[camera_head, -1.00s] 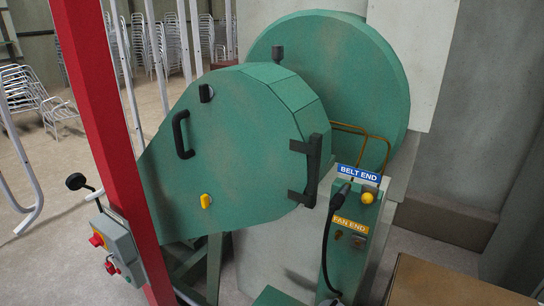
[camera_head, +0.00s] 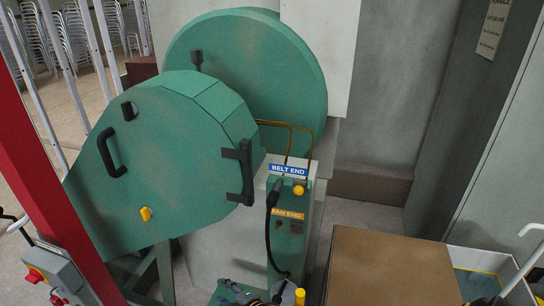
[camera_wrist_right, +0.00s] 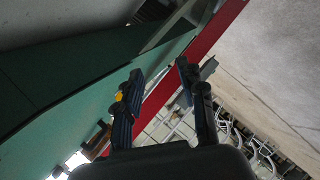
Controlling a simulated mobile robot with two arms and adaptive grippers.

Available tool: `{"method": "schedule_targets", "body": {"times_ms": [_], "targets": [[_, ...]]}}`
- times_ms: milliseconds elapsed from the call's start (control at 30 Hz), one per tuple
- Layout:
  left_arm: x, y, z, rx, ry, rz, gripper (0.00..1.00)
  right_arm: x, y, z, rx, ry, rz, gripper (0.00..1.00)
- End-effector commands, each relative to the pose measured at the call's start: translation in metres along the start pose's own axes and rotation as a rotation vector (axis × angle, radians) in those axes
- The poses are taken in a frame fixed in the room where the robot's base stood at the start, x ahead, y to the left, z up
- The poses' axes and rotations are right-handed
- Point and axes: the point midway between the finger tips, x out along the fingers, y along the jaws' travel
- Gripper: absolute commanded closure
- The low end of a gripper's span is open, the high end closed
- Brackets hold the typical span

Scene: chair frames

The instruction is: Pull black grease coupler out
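The black grease coupler (camera_head: 274,193) is at the upper left of a green panel (camera_head: 287,243), just below the blue BELT END label (camera_head: 288,170) and above the orange FAN END label (camera_head: 287,214). A black hose (camera_head: 268,240) hangs from it in a curve. A yellow knob (camera_head: 299,190) is to its right. My right gripper (camera_head: 259,296) is at the bottom edge, below the panel and apart from the coupler. In the right wrist view my right gripper (camera_wrist_right: 159,70) is open with nothing between its fingers; the coupler cannot be made out there. My left gripper is not in view.
A green machine housing (camera_head: 170,165) with a black handle stands left of the panel. Bent brass pipes (camera_head: 287,128) rise behind the label. A brown-topped box (camera_head: 390,270) stands at right. A red post (camera_head: 45,180) with a switch box (camera_head: 50,278) is at left.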

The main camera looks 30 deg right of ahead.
Motion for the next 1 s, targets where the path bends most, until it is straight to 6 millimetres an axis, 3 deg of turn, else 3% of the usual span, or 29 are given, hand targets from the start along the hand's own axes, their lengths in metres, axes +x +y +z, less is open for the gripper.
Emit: {"method": "schedule_targets", "body": {"times_ms": [33,100,267,400,467,533,600,667,733,767,900,1000], "targets": [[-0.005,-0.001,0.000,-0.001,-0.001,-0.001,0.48,0.006,0.035,-0.024,-0.103,0.075,0.055,0.60],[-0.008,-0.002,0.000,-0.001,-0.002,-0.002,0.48,0.010,0.073,-0.058,-0.260,0.182,0.130,0.60],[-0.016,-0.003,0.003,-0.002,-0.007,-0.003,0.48,0.002,0.152,-0.143,-0.676,0.440,0.320,0.60],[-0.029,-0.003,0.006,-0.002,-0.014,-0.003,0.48,-0.037,0.209,-0.230,-1.228,0.737,0.542,0.60],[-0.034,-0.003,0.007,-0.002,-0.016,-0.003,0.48,-0.059,0.218,-0.254,-1.499,0.873,0.629,0.60],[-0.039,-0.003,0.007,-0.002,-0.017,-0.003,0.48,-0.081,0.223,-0.266,-1.796,1.023,0.707,0.60],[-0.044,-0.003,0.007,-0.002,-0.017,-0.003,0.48,-0.101,0.227,-0.263,-2.089,1.172,0.756,0.60],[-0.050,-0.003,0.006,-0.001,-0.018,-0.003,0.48,-0.117,0.234,-0.248,-2.342,1.311,0.769,0.60],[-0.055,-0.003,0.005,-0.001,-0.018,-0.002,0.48,-0.134,0.247,-0.218,-2.621,1.490,0.732,0.60],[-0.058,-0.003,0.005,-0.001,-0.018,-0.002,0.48,-0.141,0.256,-0.202,2.589,-1.489,-0.662,0.60],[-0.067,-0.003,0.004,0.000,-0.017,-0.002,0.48,-0.175,0.309,-0.128,2.201,-1.393,-0.303,0.60],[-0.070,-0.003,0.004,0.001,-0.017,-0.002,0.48,-0.197,0.342,-0.092,2.030,-1.379,-0.139,0.60]]}}
